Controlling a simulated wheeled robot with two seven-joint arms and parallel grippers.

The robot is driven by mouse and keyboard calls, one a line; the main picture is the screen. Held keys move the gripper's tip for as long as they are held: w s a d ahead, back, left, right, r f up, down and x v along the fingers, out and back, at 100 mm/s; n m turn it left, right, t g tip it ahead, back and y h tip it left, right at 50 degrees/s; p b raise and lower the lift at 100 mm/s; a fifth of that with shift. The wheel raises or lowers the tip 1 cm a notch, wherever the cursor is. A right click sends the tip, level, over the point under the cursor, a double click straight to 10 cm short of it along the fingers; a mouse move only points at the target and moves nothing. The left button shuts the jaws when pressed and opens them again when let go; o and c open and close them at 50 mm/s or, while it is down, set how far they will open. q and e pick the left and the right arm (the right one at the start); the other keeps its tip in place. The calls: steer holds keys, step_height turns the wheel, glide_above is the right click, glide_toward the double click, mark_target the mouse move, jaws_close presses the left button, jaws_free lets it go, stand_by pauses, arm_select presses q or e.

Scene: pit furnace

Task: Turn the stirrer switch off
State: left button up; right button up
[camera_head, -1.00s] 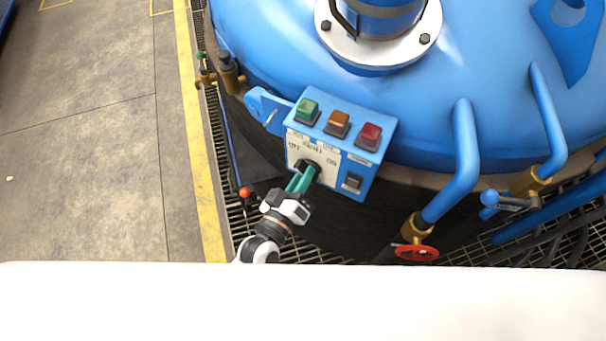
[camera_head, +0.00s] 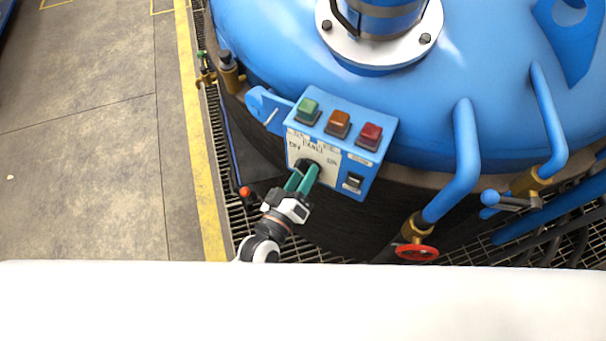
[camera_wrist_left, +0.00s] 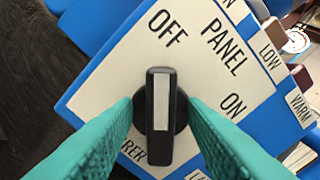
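The stirrer switch is a black rotary knob with a white pointer bar, standing out in the left wrist view (camera_wrist_left: 161,125). Its pointer end is up, towards the word OFF; ON is off to the right. A label ending in "RER" is partly hidden below the knob. In the head view the knob (camera_head: 305,164) is mostly covered by my gripper. My right gripper is not in view.
The blue control box (camera_head: 376,150) carries green (camera_head: 307,110), orange (camera_head: 338,123) and red (camera_head: 369,135) buttons above and a rocker switch (camera_head: 353,182) right of the knob. Blue pipes and a red handwheel (camera_head: 416,252) lie to the right. Open floor (camera_head: 90,150) is left.

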arm_select(q)
steer(key=shift+s, duration=0.1)
steer(key=b+v, duration=0.2)
steer(key=v, duration=0.9)
steer(key=shift+s+a, duration=0.25)
steer(key=shift+s, duration=0.1)
